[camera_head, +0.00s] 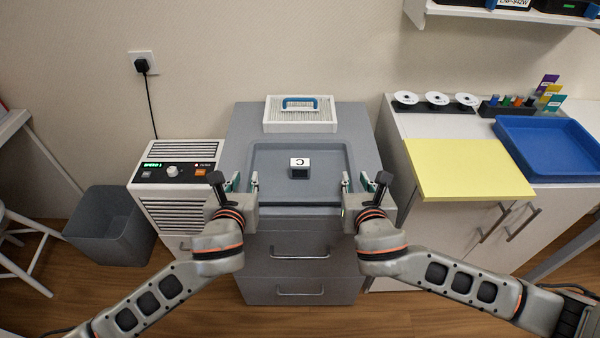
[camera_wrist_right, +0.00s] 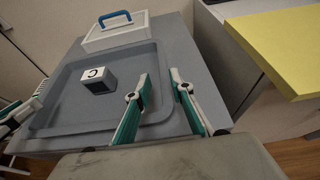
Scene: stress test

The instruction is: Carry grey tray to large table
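The grey tray (camera_head: 275,152) lies flat on top of a grey drawer cabinet (camera_head: 248,120). A small dark grey cube (camera_head: 299,173) with a white top marked C sits in it, also visible in the right wrist view (camera_wrist_right: 99,86). My left gripper (camera_head: 243,181) is at the tray's left edge, its fingers apart. My right gripper (camera_head: 355,182) is at the right edge. In the right wrist view its fingers (camera_wrist_right: 160,76) are apart, one over the tray's inside and one outside the rim. I cannot tell which surface is the large table.
A white box with a blue handle (camera_head: 300,115) stands behind the tray. A white heater-like unit (camera_head: 178,180) and a grey bin (camera_head: 112,226) are left. A white cabinet right carries a yellow board (camera_head: 468,168), a blue tray (camera_head: 550,147) and several small items. Wooden floor shows in front.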

